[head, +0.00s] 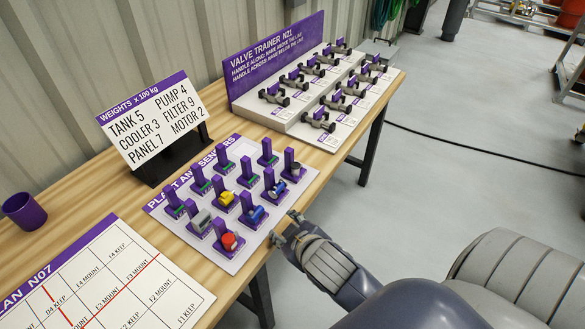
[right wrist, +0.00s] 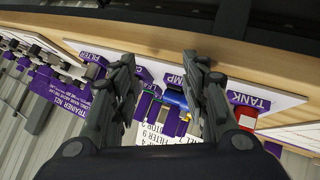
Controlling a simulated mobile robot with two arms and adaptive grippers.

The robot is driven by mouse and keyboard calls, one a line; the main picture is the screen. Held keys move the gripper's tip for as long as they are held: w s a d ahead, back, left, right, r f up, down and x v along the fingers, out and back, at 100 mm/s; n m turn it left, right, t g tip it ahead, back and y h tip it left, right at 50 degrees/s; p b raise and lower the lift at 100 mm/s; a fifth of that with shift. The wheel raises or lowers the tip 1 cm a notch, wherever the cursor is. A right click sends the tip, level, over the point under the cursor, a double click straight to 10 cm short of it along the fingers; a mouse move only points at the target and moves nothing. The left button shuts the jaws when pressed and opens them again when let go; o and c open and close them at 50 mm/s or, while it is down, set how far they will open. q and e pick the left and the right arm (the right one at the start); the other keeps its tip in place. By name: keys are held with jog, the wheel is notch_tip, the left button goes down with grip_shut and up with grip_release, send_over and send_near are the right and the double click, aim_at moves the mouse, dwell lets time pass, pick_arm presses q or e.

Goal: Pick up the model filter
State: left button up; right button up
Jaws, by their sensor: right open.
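The sensor board (head: 240,262) carries rows of purple stands, some with small coloured models. A dark grey model (head: 295,169) is on the stand at its right end. A FILTER label (right wrist: 92,71) shows at the left in the right wrist view, beside one finger; I cannot tell for sure which model is the filter. My right gripper (head: 283,227) is open and empty, just off the table's front edge, beside the board. In the right wrist view its fingers (right wrist: 160,62) stand apart, with a blue model (right wrist: 176,99) behind them. My left gripper is not in view.
A red model (head: 229,241) and a yellow model (head: 226,198) stand close together on the board. Behind are the weights sign (head: 152,120) and, right, the valve trainer (head: 278,65). A purple cup (head: 24,211) and a plan sheet (head: 95,285) lie left.

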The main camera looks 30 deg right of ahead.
jog(key=w+a+r+n+t+y, duration=0.2)
jog(key=w+r+n+t, duration=0.5)
jog(key=w+r, duration=0.75)
jog(key=a+r+n+g+y, duration=0.1)
jog(key=a+r+n+y, duration=1.15)
jog(key=n, duration=0.65)
jog(key=n+g+h, duration=1.1)
jog(key=g, duration=0.1)
send_near(291, 150)
jog(key=shift+m, duration=0.3)
jog(key=p+x, duration=0.1)
jog(key=x, duration=0.4)
jog(key=shift+w+d+f, duration=0.1)
jog(key=shift+w+d, duration=0.05)
jog(key=p+x, duration=0.1)
jog(key=x, duration=0.4)
jog(key=shift+a+f+p, duration=0.2)
jog(key=shift+f+p, duration=0.1)
jog(key=shift+p, duration=0.1)
jog(key=shift+f, duration=0.25)
jog(key=shift+r, duration=0.1)
grip_shut()
